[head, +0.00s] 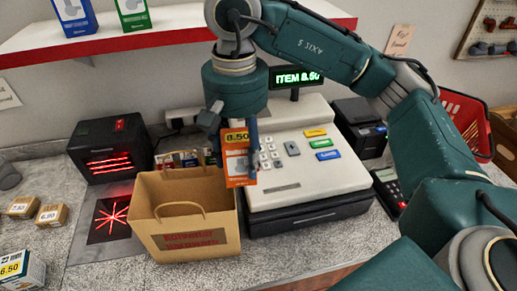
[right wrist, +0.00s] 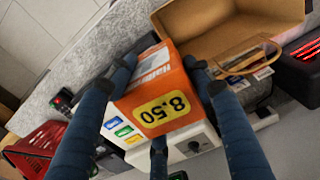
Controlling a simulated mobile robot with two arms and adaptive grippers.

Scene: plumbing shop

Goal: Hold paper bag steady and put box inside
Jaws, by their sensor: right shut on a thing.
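The brown paper bag (head: 168,242) stands upright and open on the counter in the head view, its handles up. The bag also shows at the top of the right wrist view (right wrist: 205,25). My right gripper (head: 236,145) is shut on an orange box (head: 238,168) with an 8.50 label. It holds the box upright in the air at the right rim of the bag, in front of the cash register; the box does not appear inside the bag. In the right wrist view, the box (right wrist: 163,92) sits between the fingers. My left gripper is not in view.
The cash register (head: 305,160) stands just right of the bag. A black scanner (head: 110,147) with red lights is behind left, and a scanner plate (head: 110,218) is beside the bag. Small priced boxes (head: 52,215) lie at left. A red-edged shelf (head: 165,38) hangs above.

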